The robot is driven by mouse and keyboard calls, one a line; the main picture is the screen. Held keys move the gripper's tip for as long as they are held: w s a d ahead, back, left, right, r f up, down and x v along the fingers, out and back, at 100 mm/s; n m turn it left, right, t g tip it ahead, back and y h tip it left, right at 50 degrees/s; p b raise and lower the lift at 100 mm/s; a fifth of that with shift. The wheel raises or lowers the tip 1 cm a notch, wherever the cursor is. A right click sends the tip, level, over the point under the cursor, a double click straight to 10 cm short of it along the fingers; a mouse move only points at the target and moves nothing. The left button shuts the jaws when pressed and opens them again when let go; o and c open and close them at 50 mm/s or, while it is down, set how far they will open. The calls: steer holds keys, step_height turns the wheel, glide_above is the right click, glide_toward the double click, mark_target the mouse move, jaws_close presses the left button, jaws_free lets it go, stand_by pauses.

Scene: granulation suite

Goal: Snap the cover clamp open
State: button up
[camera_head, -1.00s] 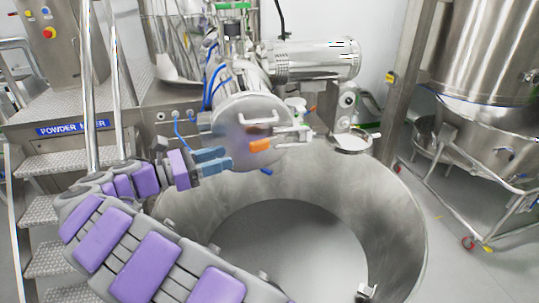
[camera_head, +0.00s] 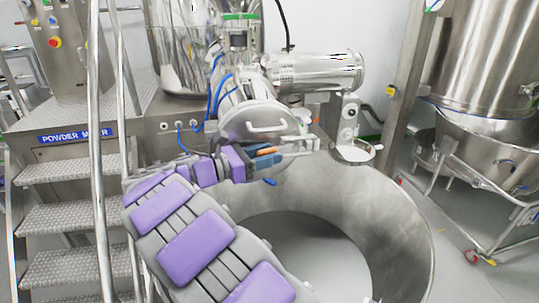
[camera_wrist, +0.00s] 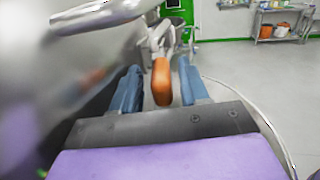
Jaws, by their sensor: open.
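The round steel cover (camera_head: 240,122) with a bar handle faces me at the mixer's outlet. Its clamp has a metal body (camera_head: 300,147) at the cover's right edge and an orange grip (camera_head: 266,151). My gripper (camera_head: 268,162) is open at the clamp, with its blue fingers close to the orange grip. In the wrist view the orange grip (camera_wrist: 162,82) lies between my open fingers (camera_wrist: 160,76), with a gap on each side. The clamp's metal linkage (camera_wrist: 157,42) shows beyond it. The cover's bar handle (camera_wrist: 108,14) is at the upper left.
A large open steel drum (camera_head: 395,200) stands below the cover. The motor housing (camera_head: 315,70) is above right. Stairs with rails (camera_head: 65,215) are on the left. A steel vessel on a wheeled frame (camera_head: 480,120) is on the right. Shelves (camera_wrist: 280,22) stand far off.

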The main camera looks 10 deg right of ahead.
steer(key=shift+a, duration=0.95)
steer(key=shift+r, duration=0.1)
steer(key=shift+c, duration=0.9)
steer(key=d, duration=0.3)
steer(key=shift+s, duration=0.1)
steer(key=c, duration=0.5)
steer(key=shift+d, duration=0.15)
steer(key=shift+c, duration=0.5)
steer(key=shift+a, duration=0.2)
jaws_close()
